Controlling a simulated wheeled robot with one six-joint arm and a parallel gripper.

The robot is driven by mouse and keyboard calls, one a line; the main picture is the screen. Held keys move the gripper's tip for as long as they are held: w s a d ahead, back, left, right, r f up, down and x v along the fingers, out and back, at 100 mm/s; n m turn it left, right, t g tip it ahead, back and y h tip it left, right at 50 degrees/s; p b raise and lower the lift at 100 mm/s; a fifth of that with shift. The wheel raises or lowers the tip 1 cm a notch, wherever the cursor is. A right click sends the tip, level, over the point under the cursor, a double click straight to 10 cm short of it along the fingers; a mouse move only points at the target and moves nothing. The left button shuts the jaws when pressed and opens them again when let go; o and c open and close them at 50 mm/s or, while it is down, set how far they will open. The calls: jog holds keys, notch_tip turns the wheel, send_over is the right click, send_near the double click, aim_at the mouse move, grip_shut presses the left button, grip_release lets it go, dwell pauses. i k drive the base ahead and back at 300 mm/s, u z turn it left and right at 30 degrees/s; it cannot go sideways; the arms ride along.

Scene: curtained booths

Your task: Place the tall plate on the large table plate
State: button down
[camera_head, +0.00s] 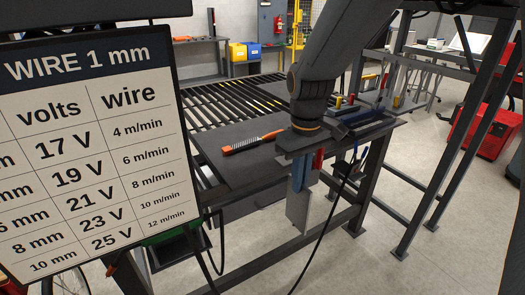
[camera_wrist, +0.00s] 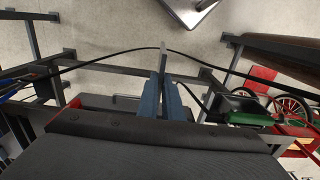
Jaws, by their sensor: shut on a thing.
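My gripper (camera_head: 302,172) is shut on a tall, flat grey plate (camera_head: 298,211). The plate hangs upright below the fingers, off the front edge of the table. In the wrist view the blue fingers (camera_wrist: 161,96) close on the plate, which shows as a thin pale edge (camera_wrist: 163,57). The large table plate (camera_head: 222,174) is a dark flat sheet on the slatted table, to the left of my gripper. The held plate is apart from it and lower than its top.
An orange-handled brush (camera_head: 253,142) lies on the large plate. Tools and a dark tray (camera_head: 362,122) sit on the table's right end. A wire chart board (camera_head: 90,150) fills the left. A black cable (camera_head: 335,205) hangs in front. A red machine (camera_head: 485,125) stands right.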

aim_at(218, 140)
jog(key=k, duration=0.5)
jog(key=z, duration=1.35)
jog(key=i, duration=1.05)
jog(key=u, duration=2.3)
